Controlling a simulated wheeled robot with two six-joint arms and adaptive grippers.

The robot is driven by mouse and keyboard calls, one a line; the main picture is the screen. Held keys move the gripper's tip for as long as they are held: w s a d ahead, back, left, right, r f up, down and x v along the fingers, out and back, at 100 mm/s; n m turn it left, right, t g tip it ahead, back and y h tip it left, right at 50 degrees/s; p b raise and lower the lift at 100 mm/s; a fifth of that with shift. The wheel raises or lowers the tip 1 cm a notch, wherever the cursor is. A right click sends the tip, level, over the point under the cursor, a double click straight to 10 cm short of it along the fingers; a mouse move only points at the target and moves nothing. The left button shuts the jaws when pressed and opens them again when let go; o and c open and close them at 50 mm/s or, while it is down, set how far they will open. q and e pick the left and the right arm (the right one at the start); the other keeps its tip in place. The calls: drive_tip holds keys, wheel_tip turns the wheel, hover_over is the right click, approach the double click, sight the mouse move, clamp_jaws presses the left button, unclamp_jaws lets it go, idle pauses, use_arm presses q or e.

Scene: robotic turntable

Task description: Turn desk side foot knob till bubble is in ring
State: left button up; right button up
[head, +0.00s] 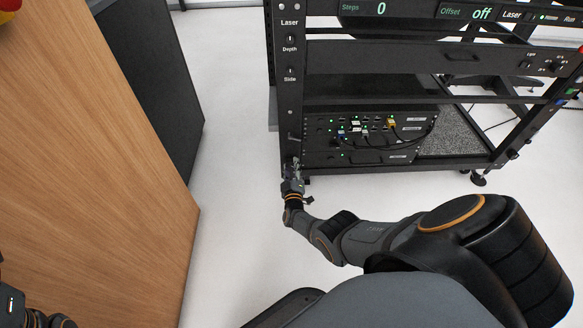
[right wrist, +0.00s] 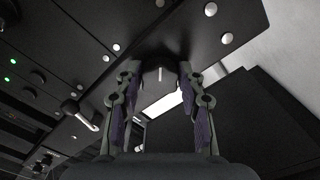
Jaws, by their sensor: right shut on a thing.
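My right gripper (head: 292,168) is at the bottom of the black rack's front left post (head: 289,80). In the right wrist view my right gripper (right wrist: 160,72) has its two fingers on either side of a dark foot knob (right wrist: 160,76) with a short white mark, and is shut on it. The knob is hidden by the gripper in the head view. I cannot make out a bubble or ring in either view. Part of my left arm shows at the bottom left corner of the head view; its gripper is not in sight.
A wooden desk panel (head: 90,140) with a dark side (head: 165,70) stands to the left. The rack holds a lower unit with cables (head: 365,135). Another foot (head: 478,180) is at the rack's right. A small lever (right wrist: 80,114) shows near the gripper. Pale floor (head: 225,230) is clear between.

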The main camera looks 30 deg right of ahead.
drive_tip(key=o, duration=1.1)
drive_tip(key=shift+o, duration=0.2)
drive_tip(key=shift+s+a+f, duration=0.15)
drive_tip(key=shift+s+a, duration=0.1)
drive_tip(key=shift+s, duration=0.2)
drive_tip(key=v, duration=0.6)
drive_tip(key=shift+s, duration=0.2)
drive_tip(key=shift+a, duration=0.15)
